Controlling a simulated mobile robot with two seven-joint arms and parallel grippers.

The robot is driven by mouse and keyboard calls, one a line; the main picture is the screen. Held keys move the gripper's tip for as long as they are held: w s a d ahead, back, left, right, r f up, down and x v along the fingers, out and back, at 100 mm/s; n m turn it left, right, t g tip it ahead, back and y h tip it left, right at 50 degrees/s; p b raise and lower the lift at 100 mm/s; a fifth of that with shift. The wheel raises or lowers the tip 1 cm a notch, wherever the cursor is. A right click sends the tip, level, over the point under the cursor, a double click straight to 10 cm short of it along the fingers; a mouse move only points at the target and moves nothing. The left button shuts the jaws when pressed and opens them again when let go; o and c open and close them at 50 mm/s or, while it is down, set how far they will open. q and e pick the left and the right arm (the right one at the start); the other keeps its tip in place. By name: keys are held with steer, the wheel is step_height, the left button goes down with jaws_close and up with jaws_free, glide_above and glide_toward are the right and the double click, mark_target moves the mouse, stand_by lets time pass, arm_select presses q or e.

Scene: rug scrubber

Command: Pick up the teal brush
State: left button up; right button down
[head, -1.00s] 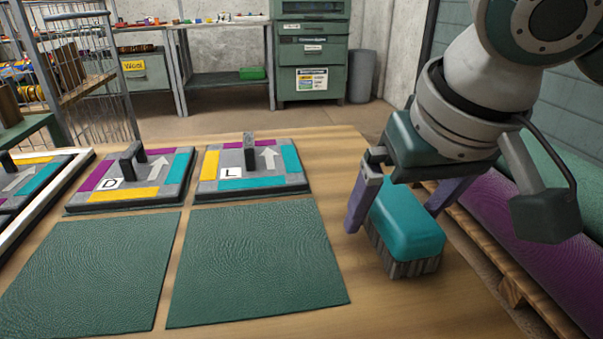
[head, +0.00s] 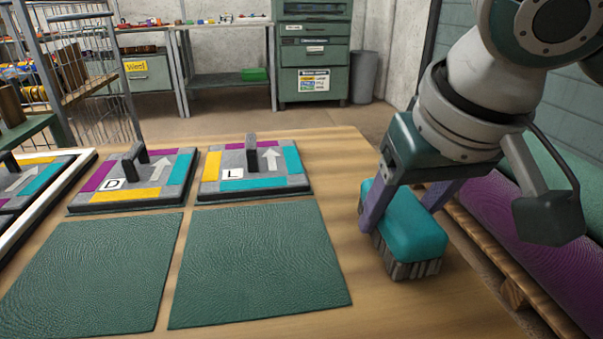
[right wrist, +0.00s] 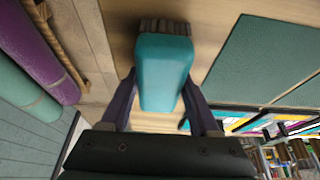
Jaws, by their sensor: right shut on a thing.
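The teal brush (head: 415,228) has a rounded teal body and grey bristles underneath. It stands bristles down at the right side of the wooden table (head: 330,160). My right gripper (head: 402,208) is shut on the brush, with one purple finger against each side of the body. In the right wrist view the brush (right wrist: 163,72) sits between both fingers. Whether the bristles touch the table is hard to tell. My left gripper is not in view.
Two dark green mats (head: 258,262) (head: 85,275) lie left of the brush. Behind them stand handled blocks marked D (head: 130,182) and L (head: 252,172). Rolled rugs (head: 515,225) lie beyond the table's right edge. Table around the brush's front is clear.

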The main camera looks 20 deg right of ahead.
mark_target(401, 202)
steer(key=shift+b, duration=0.55)
step_height(401, 202, up, 21)
steer(key=p, duration=1)
steer(key=shift+f, duration=0.2)
steer(key=c, duration=0.7)
jaws_free()
steer(key=shift+c, duration=0.2)
jaws_close()
